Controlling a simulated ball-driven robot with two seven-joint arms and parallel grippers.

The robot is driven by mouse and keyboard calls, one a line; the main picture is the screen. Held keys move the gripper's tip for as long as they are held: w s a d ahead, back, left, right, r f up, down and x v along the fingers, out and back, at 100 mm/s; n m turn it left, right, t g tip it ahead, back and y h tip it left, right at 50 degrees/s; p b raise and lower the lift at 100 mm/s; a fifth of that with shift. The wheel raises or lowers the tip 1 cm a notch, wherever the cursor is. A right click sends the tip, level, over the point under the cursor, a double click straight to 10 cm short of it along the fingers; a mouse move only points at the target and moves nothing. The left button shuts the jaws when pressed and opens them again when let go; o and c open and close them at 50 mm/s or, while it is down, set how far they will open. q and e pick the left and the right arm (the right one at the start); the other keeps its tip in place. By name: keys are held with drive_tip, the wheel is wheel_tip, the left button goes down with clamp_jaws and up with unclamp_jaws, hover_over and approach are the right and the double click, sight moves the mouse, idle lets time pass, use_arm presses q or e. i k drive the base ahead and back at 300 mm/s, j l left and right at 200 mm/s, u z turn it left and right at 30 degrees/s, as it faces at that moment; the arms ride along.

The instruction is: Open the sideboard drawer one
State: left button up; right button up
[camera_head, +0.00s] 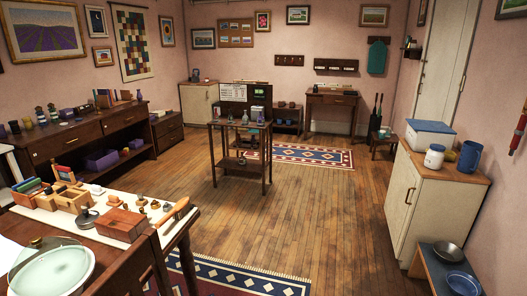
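A long dark wood sideboard (103,127) stands against the left wall. Its top row shows a nearer drawer front (65,143) and a farther drawer front (125,117), both looking shut. No label shows which is drawer one. Below them is an open shelf with purple boxes (100,160). The sideboard's near end is partly hidden by things on the table in front. Neither of my grippers is in view.
A table with a white runner (97,193), wooden boxes and a pale green dish (52,272) fills the lower left. A small dark stand (240,150) stands mid-room. A cream cabinet (430,200) is at right. Wooden floor (300,215) is clear between.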

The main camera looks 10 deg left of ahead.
sight(42, 152)
drive_tip(key=i+l, duration=0.15)
drive_tip(key=i, duration=0.65)
drive_tip(key=i+l+z, duration=0.1)
drive_tip(key=i, duration=0.65)
drive_tip(key=i+l, duration=0.2)
drive_tip(key=i, duration=0.6)
drive_tip(key=i+j+u, duration=0.1)
drive_tip(key=i+u, duration=0.25)
drive_tip(key=i, duration=0.15)
drive_tip(key=i+u, duration=0.4)
drive_tip(key=i+l+u, duration=0.15)
drive_tip(key=i+u, duration=0.2)
drive_tip(key=i, duration=0.2)
drive_tip(key=i+l+u, duration=0.35)
drive_tip(key=i+j+u, duration=0.15)
drive_tip(key=i+u, duration=0.2)
drive_tip(key=i, duration=0.15)
drive_tip(key=i+u, duration=0.3)
drive_tip(key=i, duration=0.2)
drive_tip(key=i+u, duration=0.35)
drive_tip(key=i, duration=0.15)
drive_tip(key=i+l+z, duration=0.2)
drive_tip(key=i, duration=0.55)
drive_tip(key=i+j+z, duration=0.15)
drive_tip(key=i, duration=0.55)
drive_tip(key=i+j+z, duration=0.2)
drive_tip(key=i, duration=0.55)
drive_tip(key=i+j+z, duration=0.1)
drive_tip(key=i, duration=1.2)
